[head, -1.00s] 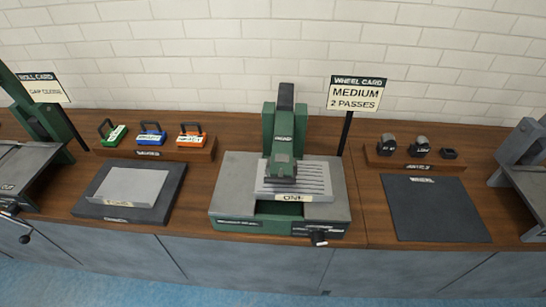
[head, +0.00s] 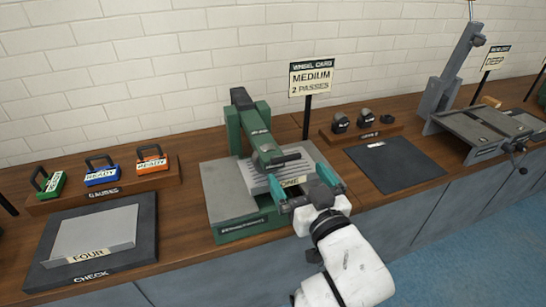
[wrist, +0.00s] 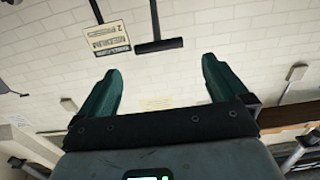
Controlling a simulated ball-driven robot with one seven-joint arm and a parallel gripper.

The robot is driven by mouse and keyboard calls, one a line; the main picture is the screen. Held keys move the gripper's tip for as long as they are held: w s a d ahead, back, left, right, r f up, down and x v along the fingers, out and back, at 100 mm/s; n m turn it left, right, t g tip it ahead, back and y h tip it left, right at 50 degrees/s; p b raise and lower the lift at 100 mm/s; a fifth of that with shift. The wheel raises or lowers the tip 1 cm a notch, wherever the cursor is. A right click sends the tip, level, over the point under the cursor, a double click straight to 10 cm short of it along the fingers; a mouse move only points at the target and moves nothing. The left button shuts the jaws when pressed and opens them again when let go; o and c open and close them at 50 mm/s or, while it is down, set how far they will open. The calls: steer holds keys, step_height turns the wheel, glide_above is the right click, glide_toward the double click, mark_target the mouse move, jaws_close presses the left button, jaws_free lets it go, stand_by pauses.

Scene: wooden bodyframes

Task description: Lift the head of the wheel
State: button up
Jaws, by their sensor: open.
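The wheel machine has a grey and green base (head: 226,197) on the wooden bench. Its green head (head: 262,143) slopes from the rear post down to the front, its dark front end low over a ribbed grey plate labelled ONE (head: 312,176). My gripper (head: 303,190) has green fingers spread apart and empty, at the front of the machine near the plate. I cannot tell whether it touches anything. In the wrist view the fingers (wrist: 160,85) show wide apart with only wall and signs beyond; the wheel head is not clear there.
A card (head: 312,78) reading MEDIUM, 2 PASSES stands behind the machine. To the left are a check plate (head: 65,272) and several coloured gauges (head: 102,172). To the right are a dark mat (head: 410,172), small dark wheels (head: 341,121) and another grey machine (head: 480,130).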

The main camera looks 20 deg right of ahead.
mark_target(287, 158)
steer(key=w+p, duration=0.1)
steer(key=w, duration=0.8)
steer(key=shift+w, duration=0.4)
steer(key=shift+c, duration=0.2)
steer(key=shift+f, duration=0.1)
steer(key=c, duration=1.4)
